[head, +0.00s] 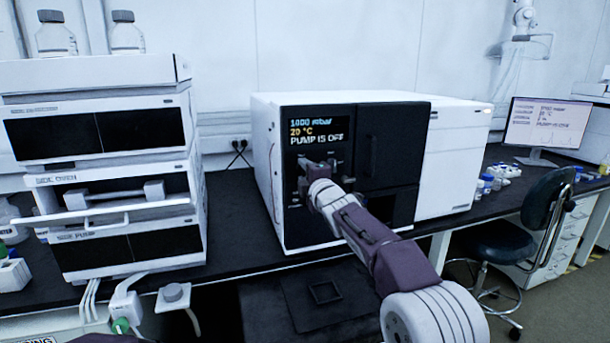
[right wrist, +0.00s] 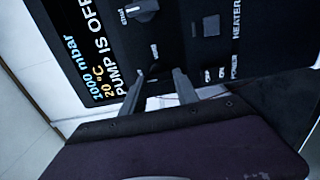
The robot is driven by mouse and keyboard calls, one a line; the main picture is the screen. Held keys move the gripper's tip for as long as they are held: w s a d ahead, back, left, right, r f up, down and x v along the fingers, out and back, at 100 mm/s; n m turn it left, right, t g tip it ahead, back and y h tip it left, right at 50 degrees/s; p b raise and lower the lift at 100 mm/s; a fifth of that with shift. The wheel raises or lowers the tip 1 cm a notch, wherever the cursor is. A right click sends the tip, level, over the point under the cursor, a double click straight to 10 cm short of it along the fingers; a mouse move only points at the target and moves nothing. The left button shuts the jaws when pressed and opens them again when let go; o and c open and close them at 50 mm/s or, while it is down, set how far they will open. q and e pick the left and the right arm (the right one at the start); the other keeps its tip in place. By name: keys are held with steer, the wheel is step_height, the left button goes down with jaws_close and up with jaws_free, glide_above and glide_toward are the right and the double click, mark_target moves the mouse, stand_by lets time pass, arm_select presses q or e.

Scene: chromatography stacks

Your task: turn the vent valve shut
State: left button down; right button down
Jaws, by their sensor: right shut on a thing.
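The dark front panel (head: 297,215) belongs to a large white-sided oven with a lit display (head: 318,130). The display reads 1000 mbar, 20 °C and PUMP IS OFF. My right gripper (head: 305,168) is at this panel, just below the display. In the right wrist view my right gripper's two dark fingers (right wrist: 158,72) reach up to the panel, a little apart, shut on the vent valve. The valve is mostly hidden by the fingers and hand, so I cannot tell its angle. A dark knob (right wrist: 141,11) with small lettering shows beyond the fingertips. My left gripper is out of view.
A white instrument stack (head: 120,275) with bottles (head: 56,40) on top stands to the left. A dark square switch (right wrist: 211,26) sits near POWER and HEATER lettering. A monitor (head: 548,125) and small vials are on the right bench. A dark chair (head: 530,215) stands in front.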

steer(key=shift+f, duration=0.1)
steer(key=c, duration=0.9)
jaws_free()
steer(key=b+v, duration=0.2)
steer(key=shift+s+f, duration=0.2)
steer(key=shift+s, duration=0.05)
steer(key=v, duration=0.2)
steer(key=b+v, duration=0.1)
steer(key=v, duration=0.3)
steer(key=shift+s+d+r+b, duration=0.15)
steer(key=shift+s+r+b, duration=0.15)
steer(key=shift+b, duration=0.05)
